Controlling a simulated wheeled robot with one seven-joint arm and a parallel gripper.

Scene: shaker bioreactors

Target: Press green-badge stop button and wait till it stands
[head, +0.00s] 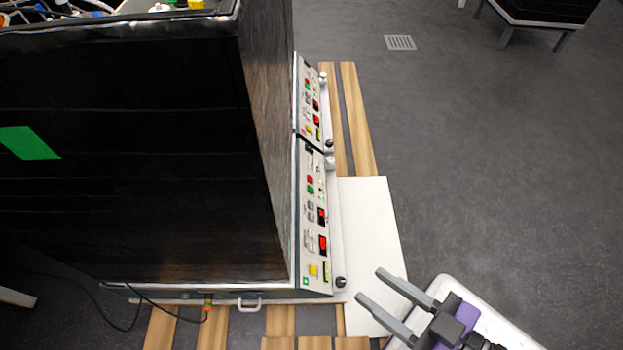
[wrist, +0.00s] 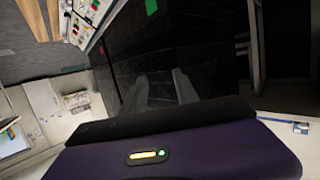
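The black-covered shaker unit (head: 130,170) fills the left of the head view, with a green patch (head: 30,143) on its side. Its nearer control panel (head: 303,235) has a small green square badge (head: 305,281) at its lower end. A red button (head: 310,180) and a green button (head: 310,190) sit near its upper end, with red displays and a yellow button (head: 313,270). Labels are too small to read. My gripper (head: 369,285) is open and empty, right of the panel and apart from it. The wrist view shows both fingers (wrist: 160,78) apart before the black cover.
A second, farther panel (head: 308,95) with similar buttons adjoins the nearer one. A white board (head: 370,225) lies beside the panels over wooden slats (head: 357,120). Open grey floor (head: 490,160) lies to the right. A cable (head: 180,303) hangs along the unit's lower front.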

